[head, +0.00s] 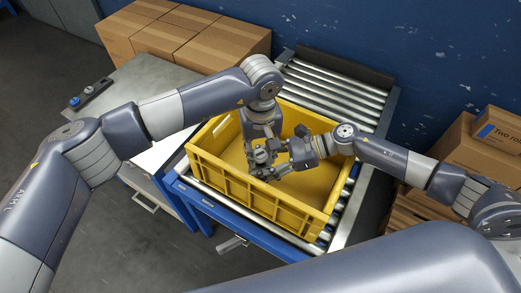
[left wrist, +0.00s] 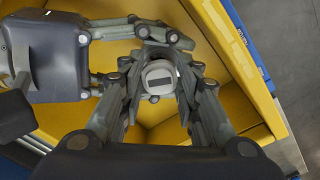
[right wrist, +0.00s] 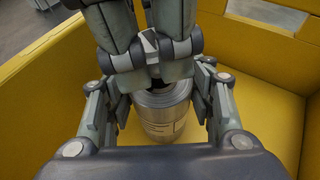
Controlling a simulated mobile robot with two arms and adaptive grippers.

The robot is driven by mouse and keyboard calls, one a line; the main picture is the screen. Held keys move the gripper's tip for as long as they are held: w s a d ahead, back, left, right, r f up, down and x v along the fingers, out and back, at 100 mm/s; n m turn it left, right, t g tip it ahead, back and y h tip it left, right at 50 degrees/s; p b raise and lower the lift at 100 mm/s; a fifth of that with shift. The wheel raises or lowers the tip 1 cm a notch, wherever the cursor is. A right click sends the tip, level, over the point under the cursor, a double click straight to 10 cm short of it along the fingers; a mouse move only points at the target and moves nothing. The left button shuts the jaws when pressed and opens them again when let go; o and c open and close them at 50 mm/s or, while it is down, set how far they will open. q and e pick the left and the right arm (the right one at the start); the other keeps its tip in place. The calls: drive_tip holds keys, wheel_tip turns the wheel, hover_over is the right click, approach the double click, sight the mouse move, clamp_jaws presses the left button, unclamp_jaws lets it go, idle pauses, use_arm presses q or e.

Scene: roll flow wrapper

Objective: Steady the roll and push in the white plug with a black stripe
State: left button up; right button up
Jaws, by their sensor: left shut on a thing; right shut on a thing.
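The white plug with a black stripe (left wrist: 160,78) sits between the fingertips of my left gripper (left wrist: 160,90), its striped face toward the left wrist camera. In the right wrist view the roll (right wrist: 165,125) is a silver cylinder with a printed label, standing between the fingers of my right gripper (right wrist: 160,105). My left gripper's fingertips (right wrist: 152,65) are directly above the roll's top end. Those fingers hide the plug there, so I cannot tell how far it is in. In the head view both grippers meet over the yellow crate (head: 225,182), my left gripper (head: 262,157) showing best.
The crate stands on a roller conveyor (head: 340,95), and its walls surround both grippers. Cardboard boxes (head: 185,38) stand behind left, and more boxes (head: 480,150) stand at the right. A grey table (head: 150,85) with a small control box (head: 88,93) is at the left.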

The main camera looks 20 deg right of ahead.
use_arm(q)
drive_tip(key=shift+f, duration=0.85)
idle(0.9)
drive_tip(key=o, duration=0.8)
wheel_tip(320, 180, up, 12)
idle(0.4)
use_arm(e)
drive_tip(key=o, duration=1.4)
